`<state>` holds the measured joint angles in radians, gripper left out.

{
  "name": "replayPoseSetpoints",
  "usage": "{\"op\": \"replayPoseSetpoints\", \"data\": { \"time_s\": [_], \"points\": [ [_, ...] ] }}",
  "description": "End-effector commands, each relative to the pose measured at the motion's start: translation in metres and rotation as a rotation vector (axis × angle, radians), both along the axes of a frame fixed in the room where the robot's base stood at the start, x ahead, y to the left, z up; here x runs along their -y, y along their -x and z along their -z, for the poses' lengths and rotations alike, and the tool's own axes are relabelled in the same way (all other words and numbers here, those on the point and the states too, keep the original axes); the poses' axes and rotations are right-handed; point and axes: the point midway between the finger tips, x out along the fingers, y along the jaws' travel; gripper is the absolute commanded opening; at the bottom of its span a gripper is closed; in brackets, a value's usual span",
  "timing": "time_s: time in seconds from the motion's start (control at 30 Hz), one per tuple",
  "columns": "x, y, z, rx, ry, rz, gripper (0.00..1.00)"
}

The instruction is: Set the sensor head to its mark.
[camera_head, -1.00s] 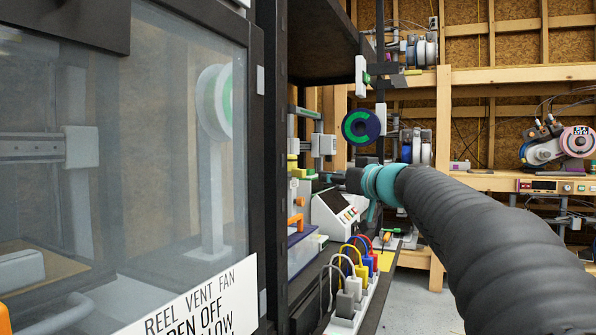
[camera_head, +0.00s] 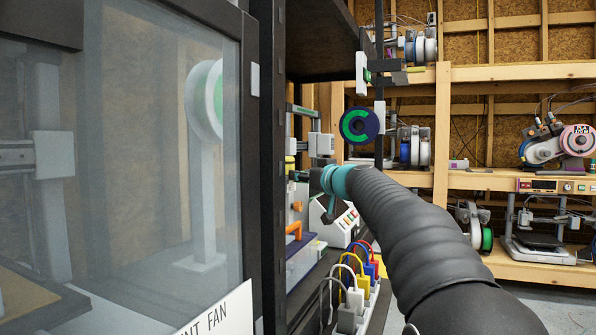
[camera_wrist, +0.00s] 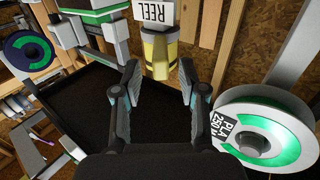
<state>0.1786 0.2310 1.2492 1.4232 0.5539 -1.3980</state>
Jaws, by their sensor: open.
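In the wrist view, a yellow piece with a pale lower end (camera_wrist: 157,50) hangs under a white label reading REEL, just beyond the fingertips. It may be the sensor head; I cannot tell for sure. My gripper (camera_wrist: 160,80) is open, with one finger on each side of the line to that piece and nothing between them. In the head view, my gripper (camera_head: 297,175) points left into the rack, just below a small yellow part (camera_head: 290,163). The fingertips are too small to make out there. I cannot pick out a mark in either view.
A clear-doored enclosure (camera_head: 130,150) with a black frame fills the left. A grey printer carriage (camera_head: 320,144) and a green-and-navy spool (camera_head: 359,126) are close to my arm. Coloured plugs (camera_head: 362,280) stand below. A white-and-green spool (camera_wrist: 265,130) is right of my gripper.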

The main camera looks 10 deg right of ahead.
Motion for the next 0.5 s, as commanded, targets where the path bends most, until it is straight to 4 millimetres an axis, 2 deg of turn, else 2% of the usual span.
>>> {"op": "replayPoseSetpoints", "data": {
  "time_s": [0.2, 0.5],
  "points": [
    [-0.009, -0.021, -0.001, 0.0, 0.0, -0.002, 0.42],
    [-0.011, -0.025, 0.0, 0.0, 0.0, -0.002, 0.42]
  ]
}}
